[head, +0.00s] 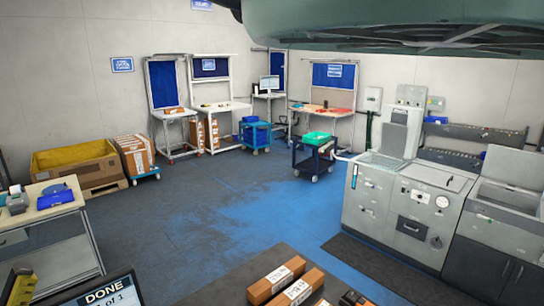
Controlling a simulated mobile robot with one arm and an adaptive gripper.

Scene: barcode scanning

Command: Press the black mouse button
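I cannot make out a black mouse or its button. A small black object (352,298) is cut off by the bottom edge of the head view, and I cannot tell what it is. A dark-framed screen (105,295) at the bottom left reads "DONE" and "of 1"; its lower part is cut off. My gripper is not in view.
Two long brown boxes with white labels (290,282) lie on a dark surface at bottom centre. A workbench (50,210) stands at left, grey machines (405,205) at right. The blue-grey floor (215,215) between is clear.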

